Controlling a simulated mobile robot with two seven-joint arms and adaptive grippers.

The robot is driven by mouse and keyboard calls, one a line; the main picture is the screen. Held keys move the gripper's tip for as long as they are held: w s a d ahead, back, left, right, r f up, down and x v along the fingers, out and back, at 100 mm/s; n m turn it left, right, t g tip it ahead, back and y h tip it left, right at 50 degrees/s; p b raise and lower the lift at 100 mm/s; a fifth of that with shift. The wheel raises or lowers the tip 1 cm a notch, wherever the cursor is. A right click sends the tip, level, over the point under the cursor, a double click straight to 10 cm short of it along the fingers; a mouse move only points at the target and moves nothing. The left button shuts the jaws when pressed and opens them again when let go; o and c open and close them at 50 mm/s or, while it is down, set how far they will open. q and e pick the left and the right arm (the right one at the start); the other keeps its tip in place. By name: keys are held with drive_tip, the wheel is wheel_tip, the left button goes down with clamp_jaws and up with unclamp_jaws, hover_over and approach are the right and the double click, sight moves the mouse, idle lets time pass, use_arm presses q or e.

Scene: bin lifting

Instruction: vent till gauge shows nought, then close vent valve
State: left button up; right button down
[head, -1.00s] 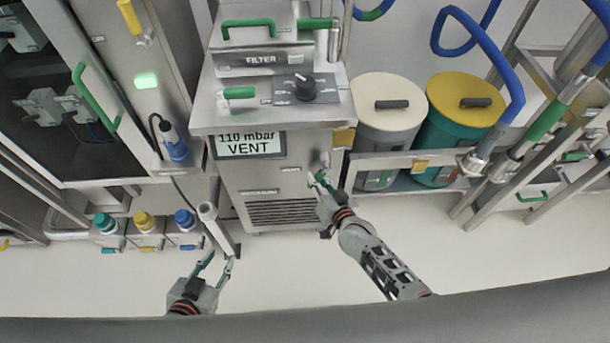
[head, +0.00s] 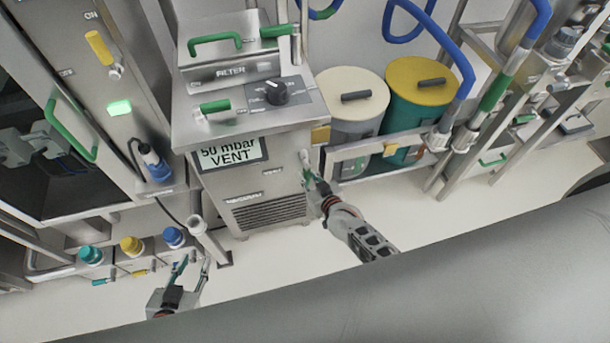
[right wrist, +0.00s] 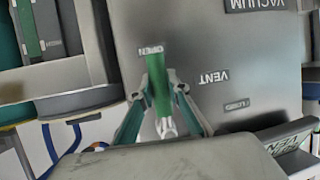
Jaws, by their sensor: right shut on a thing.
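The gauge display (head: 234,154) on the front of the grey filter unit reads 50 mbar, VENT. The vent valve's green handle (right wrist: 160,85) is in the right wrist view, its end at the OPEN label; the VENT and CLOSED labels are to its right. My right gripper (head: 309,177) is at the unit's front, right of the display. In the right wrist view its fingers (right wrist: 163,92) are shut on the handle, one on each side. My left gripper (head: 193,265) is open and empty, low over the floor in front of the unit.
A selector knob (head: 277,92) sits on top of the unit. A cream-lidded drum (head: 352,90) and a yellow-lidded drum (head: 422,78) stand right of it behind a rail. A grey post (head: 207,236) rises near my left gripper.

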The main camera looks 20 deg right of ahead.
drive_tip(key=shift+s+d+f, duration=0.1)
drive_tip(key=shift+f, duration=0.05)
drive_tip(key=c, duration=1.9)
unclamp_jaws()
drive_tip(key=v, duration=1.2)
